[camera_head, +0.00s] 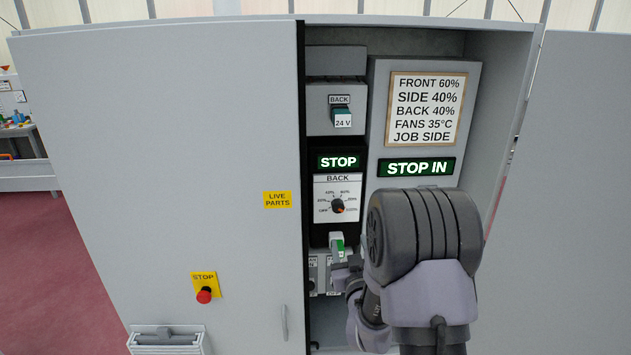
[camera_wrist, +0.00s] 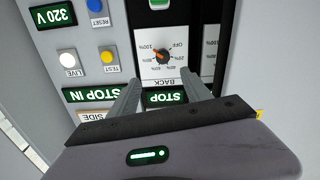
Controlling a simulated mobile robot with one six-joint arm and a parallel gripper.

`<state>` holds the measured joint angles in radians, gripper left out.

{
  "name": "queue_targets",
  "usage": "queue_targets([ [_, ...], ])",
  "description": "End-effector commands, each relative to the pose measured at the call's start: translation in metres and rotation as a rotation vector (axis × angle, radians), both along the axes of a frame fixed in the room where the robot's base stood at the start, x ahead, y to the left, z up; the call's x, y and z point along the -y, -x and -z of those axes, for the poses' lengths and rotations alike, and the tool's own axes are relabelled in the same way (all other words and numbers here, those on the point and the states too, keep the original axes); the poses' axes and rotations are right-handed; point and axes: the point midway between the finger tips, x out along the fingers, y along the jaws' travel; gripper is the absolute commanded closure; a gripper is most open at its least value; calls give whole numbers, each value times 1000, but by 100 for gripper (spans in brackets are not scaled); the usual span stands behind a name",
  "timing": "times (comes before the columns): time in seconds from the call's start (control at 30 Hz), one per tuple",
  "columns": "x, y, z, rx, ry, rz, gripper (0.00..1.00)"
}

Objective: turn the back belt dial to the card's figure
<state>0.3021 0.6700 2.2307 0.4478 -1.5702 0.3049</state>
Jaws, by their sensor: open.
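The back belt dial (camera_head: 338,206) is a dark knob with an orange mark on a white plate labelled BACK, with figures from OFF to 100%. It shows upside down in the wrist view (camera_wrist: 163,57). I cannot tell for sure which figure its mark points at. The card (camera_head: 427,108) at upper right reads BACK 40%. My gripper (camera_wrist: 160,79) is open and empty, its fingers spread apart in front of the BACK plate, clear of the dial. In the head view my gripper (camera_head: 346,270) is low in front of the panel, partly hidden by my arm.
A green STOP display (camera_head: 338,161) sits above the dial, and a green-and-white switch (camera_head: 337,245) below it. A STOP IN display (camera_head: 416,167) is at right. The cabinet door (camera_head: 170,180) stands at left. The wrist view shows blue (camera_wrist: 95,5) and yellow (camera_wrist: 109,58) buttons.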

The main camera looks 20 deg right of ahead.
Motion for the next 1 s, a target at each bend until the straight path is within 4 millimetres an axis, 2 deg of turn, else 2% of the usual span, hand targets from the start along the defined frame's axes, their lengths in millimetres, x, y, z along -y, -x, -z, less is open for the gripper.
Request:
queue_targets([
  [0.07,1,-4,1,7,13,-4,43],
  [0.17,6,-21,1,11,15,-6,43],
  [0.5,33,-119,1,11,14,-6,43],
  [0.6,40,-141,2,9,15,-7,43],
  [0.8,46,-164,3,8,15,-7,43],
  [1.0,47,-167,3,8,16,-7,43],
])
